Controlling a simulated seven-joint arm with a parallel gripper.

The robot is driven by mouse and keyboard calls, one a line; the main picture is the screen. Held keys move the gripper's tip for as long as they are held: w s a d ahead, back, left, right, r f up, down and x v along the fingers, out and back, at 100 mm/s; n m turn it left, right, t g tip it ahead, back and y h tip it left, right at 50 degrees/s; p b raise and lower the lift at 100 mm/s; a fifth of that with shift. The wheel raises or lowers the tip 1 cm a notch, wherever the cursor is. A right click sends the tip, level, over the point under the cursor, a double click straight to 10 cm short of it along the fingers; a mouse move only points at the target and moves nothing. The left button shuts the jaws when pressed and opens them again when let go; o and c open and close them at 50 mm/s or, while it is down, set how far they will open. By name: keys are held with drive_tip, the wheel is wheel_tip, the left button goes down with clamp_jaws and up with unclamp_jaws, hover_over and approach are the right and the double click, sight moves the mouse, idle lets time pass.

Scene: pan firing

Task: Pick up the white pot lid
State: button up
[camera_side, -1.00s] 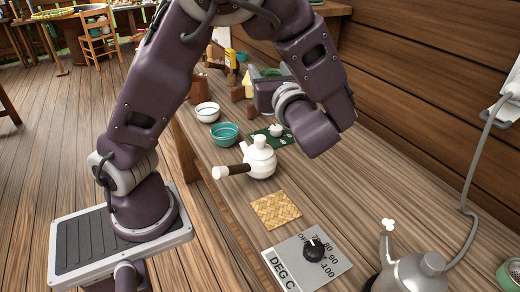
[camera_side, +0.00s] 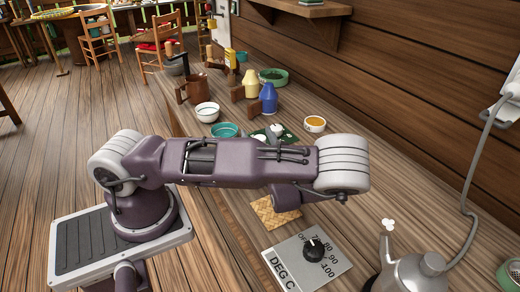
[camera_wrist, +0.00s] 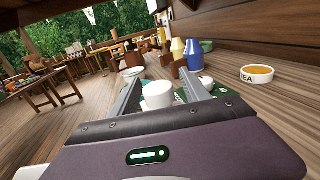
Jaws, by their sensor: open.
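In the wrist view, my gripper (camera_wrist: 160,77) is open, with one finger on each side of a white rounded piece (camera_wrist: 158,95) that looks like the white pot lid or its knob. I cannot tell whether the fingers touch it. In the side view, my arm hides the white pot and nearly all of its lid. Only a small white tip (camera_side: 258,138), probably the lid's knob, shows above the arm. My gripper's fingers are hidden there too.
A green mat (camera_side: 289,138) with a small white piece (camera_side: 277,129) lies behind the arm. A teal bowl (camera_side: 224,130), white bowl (camera_side: 207,112), blue bottle (camera_side: 268,98) and tea bowl (camera_side: 315,124) stand beyond. A heater panel (camera_side: 307,262) and kettle (camera_side: 412,272) are in front.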

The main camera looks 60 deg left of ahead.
clamp_jaws()
drive_tip(key=shift+r, duration=0.1)
